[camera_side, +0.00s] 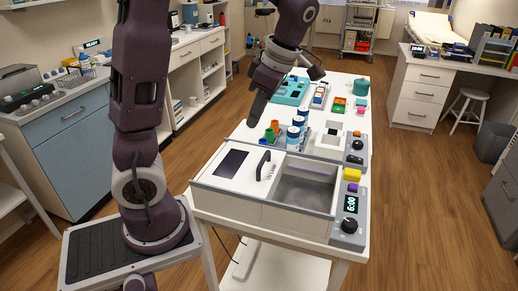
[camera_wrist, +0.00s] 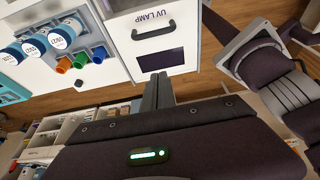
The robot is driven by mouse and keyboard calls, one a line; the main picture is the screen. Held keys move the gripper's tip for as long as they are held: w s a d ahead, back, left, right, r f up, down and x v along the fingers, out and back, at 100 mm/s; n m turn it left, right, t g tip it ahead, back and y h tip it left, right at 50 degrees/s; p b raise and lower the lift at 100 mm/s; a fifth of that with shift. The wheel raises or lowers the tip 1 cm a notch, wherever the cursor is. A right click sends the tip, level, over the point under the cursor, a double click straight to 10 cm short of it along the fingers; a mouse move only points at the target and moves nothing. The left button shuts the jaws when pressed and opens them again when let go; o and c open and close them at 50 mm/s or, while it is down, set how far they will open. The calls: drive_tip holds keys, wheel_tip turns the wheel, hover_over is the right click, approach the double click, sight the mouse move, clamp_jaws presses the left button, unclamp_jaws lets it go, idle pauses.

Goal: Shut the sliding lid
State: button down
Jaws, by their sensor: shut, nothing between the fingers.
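The sliding lid (camera_side: 227,164) is a white panel with a dark window and an upright black handle (camera_side: 264,165). It covers the left part of a white box, and the grey-lined right compartment (camera_side: 305,190) lies open. In the wrist view the lid (camera_wrist: 178,31) bears a "UV LAMP" label, with its handle (camera_wrist: 153,30) above the dark window (camera_wrist: 161,60). My gripper (camera_side: 253,119) is shut and empty, pointing down behind and above the lid, apart from the handle. In the wrist view its fingertips (camera_wrist: 160,76) appear just past the lid's window end.
Air above the lid is clear.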

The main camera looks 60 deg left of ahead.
hover_over(255, 168)
drive_tip(key=s+a, duration=0.2)
wheel_tip(255, 168, down, 8)
drive_tip(key=shift+s+f, duration=0.15)
drive_tip(key=shift+f, duration=0.1)
drive_tip(key=shift+w+d+f, duration=0.15)
drive_tip(key=shift+w+d, duration=0.85)
drive_tip(key=shift+w, duration=0.1)
drive_tip(key=shift+w+d+f, duration=0.1)
drive_tip(key=shift+w+d, duration=0.3)
drive_tip(key=shift+d, duration=0.05)
drive_tip(key=w+d, duration=1.1)
drive_tip(key=shift+w+d, duration=0.3)
